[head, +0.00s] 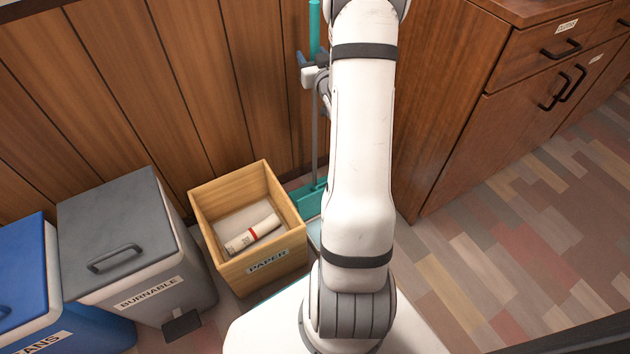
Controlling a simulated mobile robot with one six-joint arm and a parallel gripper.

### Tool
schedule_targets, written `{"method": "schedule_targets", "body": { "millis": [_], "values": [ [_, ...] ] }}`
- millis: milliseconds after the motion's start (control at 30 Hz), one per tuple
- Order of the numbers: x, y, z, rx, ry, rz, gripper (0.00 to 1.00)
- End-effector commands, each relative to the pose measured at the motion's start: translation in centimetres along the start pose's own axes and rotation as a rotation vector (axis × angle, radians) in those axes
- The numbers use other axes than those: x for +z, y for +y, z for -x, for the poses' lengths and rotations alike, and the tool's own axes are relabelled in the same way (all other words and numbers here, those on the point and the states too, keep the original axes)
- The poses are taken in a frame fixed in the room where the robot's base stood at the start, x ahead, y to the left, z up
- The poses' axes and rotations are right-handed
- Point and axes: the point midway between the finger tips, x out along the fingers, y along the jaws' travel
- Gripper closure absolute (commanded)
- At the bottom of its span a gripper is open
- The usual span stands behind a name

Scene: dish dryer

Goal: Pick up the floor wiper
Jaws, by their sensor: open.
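The floor wiper stands upright against the wooden wall, with a teal grip (314,22) at the top, a thin grey pole (315,140) and a teal head (308,200) on the floor. My arm hides part of its right side. My gripper (311,61) is at the pole just below the teal grip. Its dark blue fingers are open and appear to lie on either side of the pole. I cannot tell whether they touch it.
A wooden paper box (280,255) with a rolled paper inside stands left of the wiper. A grey-lidded burnable bin (115,235) and a blue-lidded bin (22,270) stand further left. A wooden cabinet (440,100) stands close on the right. The floor at lower right is clear.

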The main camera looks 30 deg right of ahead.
Motion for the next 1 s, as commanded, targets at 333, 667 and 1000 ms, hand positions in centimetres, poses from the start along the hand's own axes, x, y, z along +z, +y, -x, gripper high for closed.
{"method": "schedule_targets", "body": {
  "millis": [333, 667, 1000],
  "values": [
    [-0.06, -0.04, -0.17, 0.0, 0.0, 0.0, 0.61],
    [-0.06, -0.06, -0.16, -0.001, 0.0, 0.0, 0.88],
    [-0.06, -0.08, -0.15, -0.001, 0.0, 0.0, 1.0]
  ]
}}
